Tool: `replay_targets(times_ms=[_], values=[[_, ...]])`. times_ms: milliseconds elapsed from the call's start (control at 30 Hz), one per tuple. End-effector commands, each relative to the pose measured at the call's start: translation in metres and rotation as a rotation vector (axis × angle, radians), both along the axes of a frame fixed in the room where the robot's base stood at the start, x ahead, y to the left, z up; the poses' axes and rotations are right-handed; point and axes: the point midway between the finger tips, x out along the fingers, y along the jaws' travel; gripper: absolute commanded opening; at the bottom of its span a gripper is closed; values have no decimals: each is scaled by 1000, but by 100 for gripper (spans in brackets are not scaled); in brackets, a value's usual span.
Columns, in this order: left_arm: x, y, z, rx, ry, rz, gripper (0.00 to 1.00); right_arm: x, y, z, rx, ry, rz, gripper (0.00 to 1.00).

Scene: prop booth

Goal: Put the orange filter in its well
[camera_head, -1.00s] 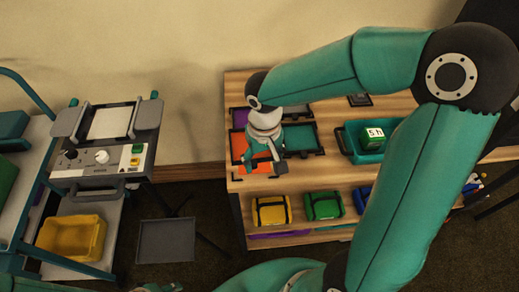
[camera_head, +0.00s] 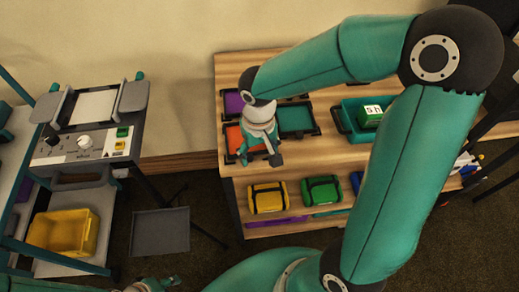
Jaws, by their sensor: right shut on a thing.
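The orange filter (camera_head: 234,138) is a flat orange panel at the left front of the wooden table, partly covered by my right gripper. My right gripper (camera_head: 260,160) reaches down over its right part, with its teal and grey fingers at the table's front-left edge. It is shut on the orange filter, though the grip itself is hard to see. Dark-framed panels lie around it: a purple one (camera_head: 233,103) behind and a teal one (camera_head: 296,119) to the right. Which frame is the orange well cannot be told. My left gripper (camera_head: 153,286) shows only partly at the bottom edge.
A teal tray (camera_head: 345,121) holding a green box (camera_head: 370,116) stands to the right on the wooden table (camera_head: 330,155). Yellow (camera_head: 268,198) and green (camera_head: 321,190) cases sit on the shelf below. A grey device (camera_head: 60,150) and a yellow bin (camera_head: 45,230) are at the left.

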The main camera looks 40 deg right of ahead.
Motion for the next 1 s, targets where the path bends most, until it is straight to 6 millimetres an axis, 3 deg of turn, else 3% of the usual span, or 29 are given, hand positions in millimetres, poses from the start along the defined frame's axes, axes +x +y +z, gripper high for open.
replay_targets(times_ms=[933, 967, 1000], values=[[0, 0, -10, 0, 0, 0, 40, 0, 0, -10, 0, 0, 1, 17], [0, 0, -10, 0, 0, 0, 40, 0, 0, -10, 0, 0, 1, 72], [0, 0, -10, 0, 0, 0, 40, 0, 0, -9, 0, 0, 1, 79]])
